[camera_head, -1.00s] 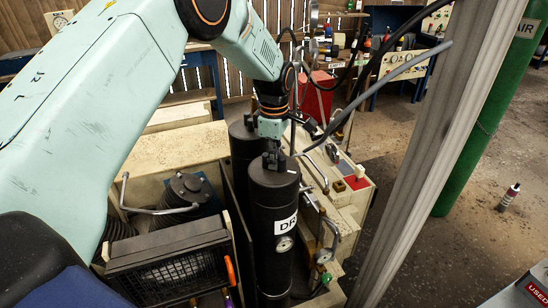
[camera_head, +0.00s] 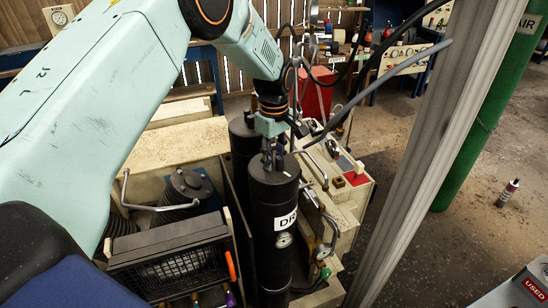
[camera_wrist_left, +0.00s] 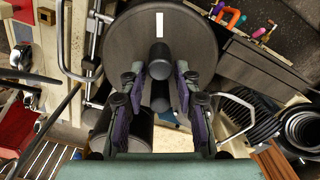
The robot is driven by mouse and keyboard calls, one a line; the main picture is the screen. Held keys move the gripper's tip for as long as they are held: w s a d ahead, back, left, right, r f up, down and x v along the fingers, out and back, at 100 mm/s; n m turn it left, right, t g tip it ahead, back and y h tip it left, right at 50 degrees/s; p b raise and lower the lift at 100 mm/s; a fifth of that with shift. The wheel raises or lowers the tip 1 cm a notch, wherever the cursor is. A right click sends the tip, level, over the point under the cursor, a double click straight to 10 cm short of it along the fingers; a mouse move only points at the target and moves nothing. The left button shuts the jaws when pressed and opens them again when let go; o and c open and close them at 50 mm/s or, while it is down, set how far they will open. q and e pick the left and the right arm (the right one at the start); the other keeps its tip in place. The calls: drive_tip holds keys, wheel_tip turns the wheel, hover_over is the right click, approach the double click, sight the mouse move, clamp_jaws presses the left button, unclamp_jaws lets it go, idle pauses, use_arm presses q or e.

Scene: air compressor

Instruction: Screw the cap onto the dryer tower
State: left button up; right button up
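The black dryer tower (camera_head: 271,235) stands upright, with a white label and a round gauge on its side. Its round black cap (camera_head: 273,172) sits on top; I cannot tell how tightly it is seated. In the left wrist view the cap (camera_wrist_left: 120,45) has a white mark near the rim and a raised dark grip (camera_wrist_left: 160,53) in the middle. My left gripper (camera_head: 273,160) points down at the cap. My right gripper is not in view.
A second black tower (camera_head: 243,135) stands just behind. Pipes and valves (camera_head: 318,215) crowd the right side. A black grilled unit (camera_head: 172,265) is at the left. A grey post (camera_head: 425,150) and a green cylinder (camera_head: 490,110) rise on the right. A hose crosses near the wrist.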

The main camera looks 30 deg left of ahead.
use_arm(q)
drive_tip(key=shift+o, duration=1.1)
drive_tip(key=shift+r, duration=0.1)
drive_tip(key=shift+w+r, duration=0.1)
drive_tip(key=shift+r, duration=0.7)
drive_tip(key=shift+s+r, duration=0.2)
drive_tip(key=shift+r, duration=1.6)
wheel_tip(320, 180, up, 12)
drive_tip(key=shift+w+f, duration=0.15)
drive_tip(key=shift+f, duration=0.1)
